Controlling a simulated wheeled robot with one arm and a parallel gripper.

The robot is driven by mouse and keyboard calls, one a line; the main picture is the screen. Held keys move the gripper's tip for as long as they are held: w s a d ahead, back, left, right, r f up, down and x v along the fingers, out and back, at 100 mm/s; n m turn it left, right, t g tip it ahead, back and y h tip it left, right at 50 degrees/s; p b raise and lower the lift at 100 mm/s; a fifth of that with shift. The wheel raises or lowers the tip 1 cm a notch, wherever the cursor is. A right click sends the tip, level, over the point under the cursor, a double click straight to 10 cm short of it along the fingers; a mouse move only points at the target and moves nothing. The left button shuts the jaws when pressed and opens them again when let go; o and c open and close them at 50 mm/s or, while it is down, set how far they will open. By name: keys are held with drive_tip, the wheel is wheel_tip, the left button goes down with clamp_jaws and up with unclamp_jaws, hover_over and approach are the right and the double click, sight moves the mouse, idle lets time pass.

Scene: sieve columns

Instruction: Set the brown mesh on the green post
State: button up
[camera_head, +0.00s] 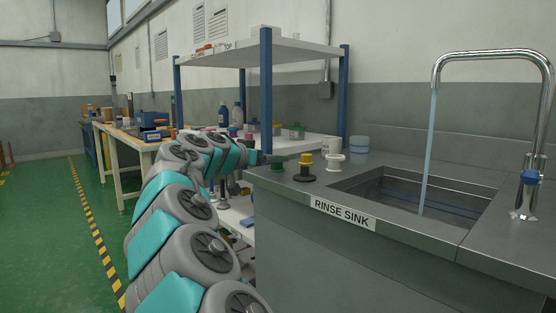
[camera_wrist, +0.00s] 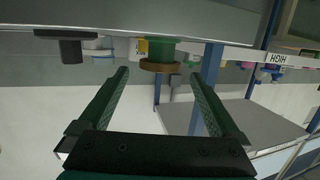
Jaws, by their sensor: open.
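The wrist view looks upside down. In it, a green post (camera_wrist: 160,47) stands on the grey counter, with the brown mesh (camera_wrist: 160,66), a round disc, against its free end; they appear to touch. My gripper (camera_wrist: 159,75) is open, its dark green fingers spread to either side of the brown disc, with nothing held between them. In the head view my gripper (camera_head: 268,157) is at the left end of the sink counter, just above a small green piece (camera_head: 277,168), likely the green post. The brown mesh cannot be made out there.
A blue-white cup (camera_head: 359,143) stands behind. The sink basin (camera_head: 410,192) and tap (camera_head: 436,80) are to the right. A blue-posted shelf (camera_head: 266,80) rises behind.

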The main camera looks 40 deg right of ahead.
drive_tip(key=v, duration=0.5)
